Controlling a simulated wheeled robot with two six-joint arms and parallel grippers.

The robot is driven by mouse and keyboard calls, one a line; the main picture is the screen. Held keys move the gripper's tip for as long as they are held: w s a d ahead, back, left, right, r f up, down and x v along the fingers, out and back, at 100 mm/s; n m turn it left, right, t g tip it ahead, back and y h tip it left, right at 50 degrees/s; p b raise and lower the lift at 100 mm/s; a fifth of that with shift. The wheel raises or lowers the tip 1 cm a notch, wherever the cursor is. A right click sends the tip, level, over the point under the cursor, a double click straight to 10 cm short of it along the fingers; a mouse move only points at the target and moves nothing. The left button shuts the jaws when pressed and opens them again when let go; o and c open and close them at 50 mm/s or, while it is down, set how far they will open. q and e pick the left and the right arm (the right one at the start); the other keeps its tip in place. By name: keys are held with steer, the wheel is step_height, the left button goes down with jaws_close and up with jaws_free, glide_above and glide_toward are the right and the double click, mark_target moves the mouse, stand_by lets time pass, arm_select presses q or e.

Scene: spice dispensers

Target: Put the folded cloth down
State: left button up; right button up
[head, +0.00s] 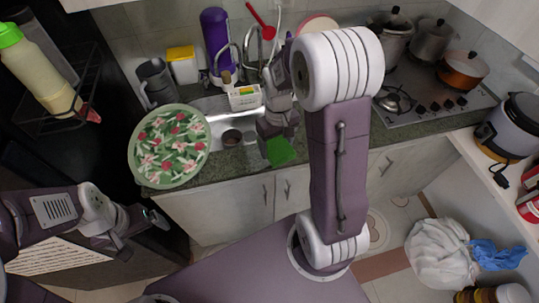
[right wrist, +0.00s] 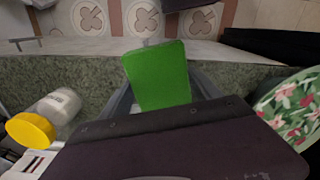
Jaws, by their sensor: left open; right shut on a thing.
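The folded cloth (head: 280,151) is a bright green square. My right gripper (head: 277,133) is shut on it near the front edge of the counter, in front of the sink. In the right wrist view the cloth (right wrist: 158,75) sticks out beyond the gripper, with grey finger parts at both sides. The cloth's gripped end is hidden, and I cannot tell whether it touches the counter. My left gripper (head: 153,219) is open and empty, low at the left, away from the cloth.
A floral round tray (head: 150,172) stands left of the sink (head: 215,106). A jar with a yellow lid (right wrist: 30,130) lies close in the right wrist view. The stove (head: 440,95) with pots is right.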

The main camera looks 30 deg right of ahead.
mark_target(270, 143)
steer(key=s+d+r+m, duration=0.2)
steer(key=d+r+m, duration=0.1)
steer(key=d, duration=0.7)
steer(key=w+a+f, duration=0.2)
steer(key=a, duration=0.1)
steer(key=w+a+f, duration=0.2)
steer(key=a+f, duration=0.1)
steer(key=w+a+f, duration=0.2)
steer(key=a, duration=0.1)
steer(key=shift+w+a+f+p, duration=0.2)
steer(key=shift+w+a+p, duration=0.1)
steer(key=shift+a, duration=0.1)
step_height(270, 143, down, 4)
steer(key=shift+s+r, duration=0.15)
steer(key=shift+r, duration=0.1)
steer(key=shift+f, duration=0.25)
steer(key=shift+f, duration=0.2)
steer(key=o, duration=1.4)
steer(key=shift+r, duration=0.1)
steer(key=shift+c, duration=0.2)
